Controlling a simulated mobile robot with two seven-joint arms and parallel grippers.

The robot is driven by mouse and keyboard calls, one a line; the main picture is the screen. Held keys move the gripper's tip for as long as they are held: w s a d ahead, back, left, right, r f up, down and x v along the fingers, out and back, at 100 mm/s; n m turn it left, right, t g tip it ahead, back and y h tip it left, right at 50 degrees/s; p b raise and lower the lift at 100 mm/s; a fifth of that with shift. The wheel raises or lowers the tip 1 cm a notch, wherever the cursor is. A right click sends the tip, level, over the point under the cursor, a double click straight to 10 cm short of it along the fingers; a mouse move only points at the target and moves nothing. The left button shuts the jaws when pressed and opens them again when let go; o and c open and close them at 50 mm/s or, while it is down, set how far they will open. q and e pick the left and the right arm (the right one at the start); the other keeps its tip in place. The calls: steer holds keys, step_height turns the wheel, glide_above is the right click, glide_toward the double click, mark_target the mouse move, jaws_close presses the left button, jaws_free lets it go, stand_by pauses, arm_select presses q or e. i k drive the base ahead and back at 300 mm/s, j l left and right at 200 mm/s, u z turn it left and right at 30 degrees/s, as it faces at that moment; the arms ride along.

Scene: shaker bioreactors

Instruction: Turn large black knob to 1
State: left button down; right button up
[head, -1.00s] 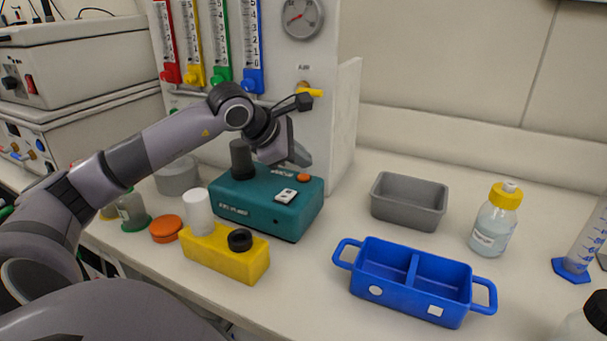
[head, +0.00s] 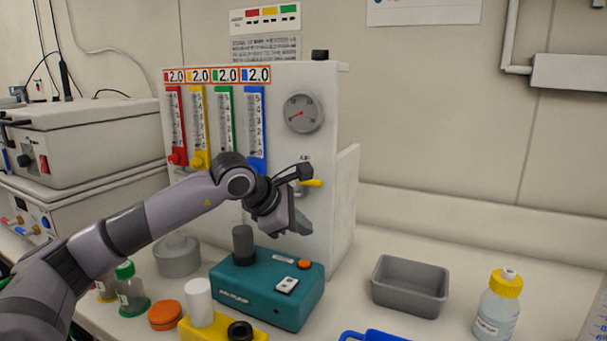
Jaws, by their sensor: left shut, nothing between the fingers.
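No knob is labelled as the large black one. A black knob-like cap (head: 320,55) sits on top of the white gas panel (head: 322,84). A dark grey upright cylinder (head: 243,244) stands on the teal box (head: 262,292). A small dark knob (head: 24,160) is on the left instrument's front. My left gripper (head: 303,224) is shut and empty. It hangs in front of the panel's lower part, above and right of the dark cylinder, apparently touching nothing. No setting marks can be read on any of these. My right gripper is out of view.
The panel carries several coloured flow tubes, a round gauge (head: 303,113) and a yellow valve lever (head: 312,183) close to my left wrist. A grey tray (head: 410,286) and a yellow-capped bottle (head: 497,307) stand right. An orange lid (head: 165,315) lies front left.

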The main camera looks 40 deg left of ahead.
mark_target(320, 56)
steer(key=k+j, duration=0.1)
steer(key=k, duration=0.9)
